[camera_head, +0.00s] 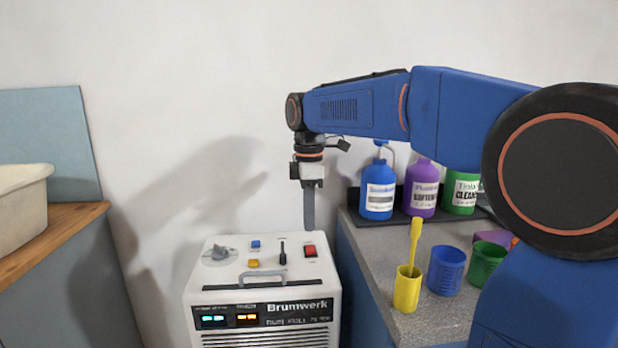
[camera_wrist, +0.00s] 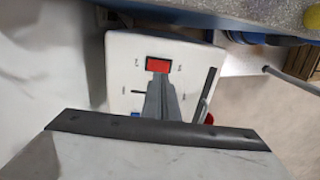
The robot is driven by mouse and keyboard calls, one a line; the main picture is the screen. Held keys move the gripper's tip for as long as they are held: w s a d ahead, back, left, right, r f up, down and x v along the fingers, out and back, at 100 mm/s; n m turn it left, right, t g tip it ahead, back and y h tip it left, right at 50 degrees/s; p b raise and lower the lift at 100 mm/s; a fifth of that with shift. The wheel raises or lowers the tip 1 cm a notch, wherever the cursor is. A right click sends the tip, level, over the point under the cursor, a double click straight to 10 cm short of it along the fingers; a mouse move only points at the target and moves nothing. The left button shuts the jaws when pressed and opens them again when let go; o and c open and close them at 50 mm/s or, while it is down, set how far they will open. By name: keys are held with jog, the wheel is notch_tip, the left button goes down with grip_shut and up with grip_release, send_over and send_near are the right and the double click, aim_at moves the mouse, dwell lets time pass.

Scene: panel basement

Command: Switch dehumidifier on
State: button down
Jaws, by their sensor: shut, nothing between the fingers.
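The dehumidifier (camera_head: 200,290) is a white box marked "Brumwerk", standing between two counters. Its top carries a grey dial (camera_head: 219,252), a blue button (camera_head: 255,244), a yellow button (camera_head: 253,263), a black lever (camera_head: 282,254) and a red rocker switch (camera_head: 310,251). Two small displays (camera_head: 228,319) on its front glow cyan and orange. My gripper (camera_head: 309,226) points down, shut and empty, above the back right of the top, close to the red switch. In the wrist view the fingertips (camera_wrist: 158,79) appear just at the red switch (camera_wrist: 158,65); whether they touch it I cannot tell.
A grey handle (camera_head: 262,277) rises at the top's front edge. The right counter (camera_head: 385,322) holds blue, purple and green bottles (camera_head: 421,187) and yellow, blue and green cups (camera_head: 446,270). A pale basin (camera_head: 20,200) stands on the left wooden counter. A wall is behind.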

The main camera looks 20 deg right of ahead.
notch_tip(320, 180, up, 12)
dwell(0.4)
jog(key=shift+w+r, duration=0.1)
